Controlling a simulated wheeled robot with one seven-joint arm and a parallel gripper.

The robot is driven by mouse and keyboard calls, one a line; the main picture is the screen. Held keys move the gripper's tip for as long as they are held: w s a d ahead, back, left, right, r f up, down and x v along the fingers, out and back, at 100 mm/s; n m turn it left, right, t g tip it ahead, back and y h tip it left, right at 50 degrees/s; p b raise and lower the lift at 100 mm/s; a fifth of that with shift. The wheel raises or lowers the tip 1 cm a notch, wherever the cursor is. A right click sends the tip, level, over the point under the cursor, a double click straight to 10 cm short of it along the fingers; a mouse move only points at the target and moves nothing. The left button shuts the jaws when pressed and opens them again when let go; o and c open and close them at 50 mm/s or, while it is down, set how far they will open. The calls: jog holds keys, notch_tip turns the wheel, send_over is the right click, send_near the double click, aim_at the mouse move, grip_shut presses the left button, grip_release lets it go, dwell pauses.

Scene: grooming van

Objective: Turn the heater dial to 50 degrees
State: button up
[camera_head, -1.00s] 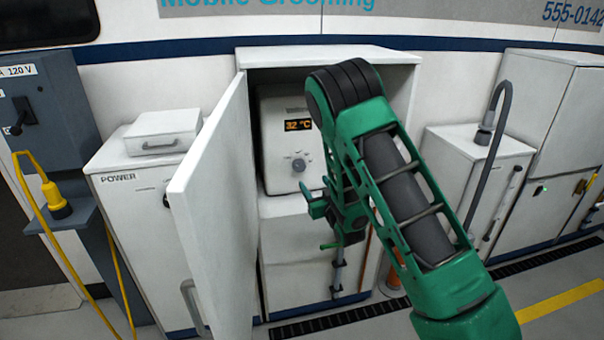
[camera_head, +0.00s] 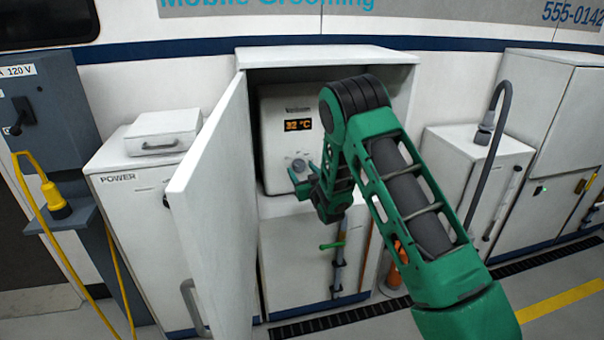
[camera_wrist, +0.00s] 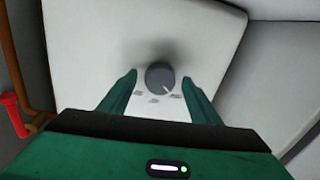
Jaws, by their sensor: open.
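The heater (camera_head: 274,135) is a white box inside an open cabinet, and its orange display (camera_head: 298,125) reads about 32 °C, slightly unclear. The grey heater dial (camera_head: 299,165) is on its front below the display. In the wrist view the dial (camera_wrist: 160,76) shows a pale pointer mark toward the lower right, with small grey marks below it. My green gripper (camera_head: 303,181) is open in front of the heater, just below the dial in the head view. In the wrist view my fingertips (camera_wrist: 159,78) are on either side of the dial, with gaps between; contact is not visible.
The cabinet door (camera_head: 215,205) stands open at the left of the heater. The cabinet's right side is close to my arm. A white power cabinet (camera_head: 135,205) is further left. A red-handled pipe (camera_wrist: 14,115) shows at the left in the wrist view.

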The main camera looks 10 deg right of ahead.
jog(key=shift+w, duration=0.1)
jog(key=c, duration=1.1)
jog(key=shift+o, duration=0.4)
jog(key=shift+m, duration=0.3)
jog(key=m, duration=0.3)
jog(key=shift+m, duration=0.3)
jog(key=m, duration=0.4)
jog(key=shift+m+t, duration=0.4)
jog(key=m+h, duration=0.1)
jog(key=m, duration=0.4)
jog(key=shift+f+m, duration=0.1)
jog(key=shift+m, duration=0.3)
jog(key=shift+m+h, duration=0.4)
jog(key=shift+m, duration=1.6)
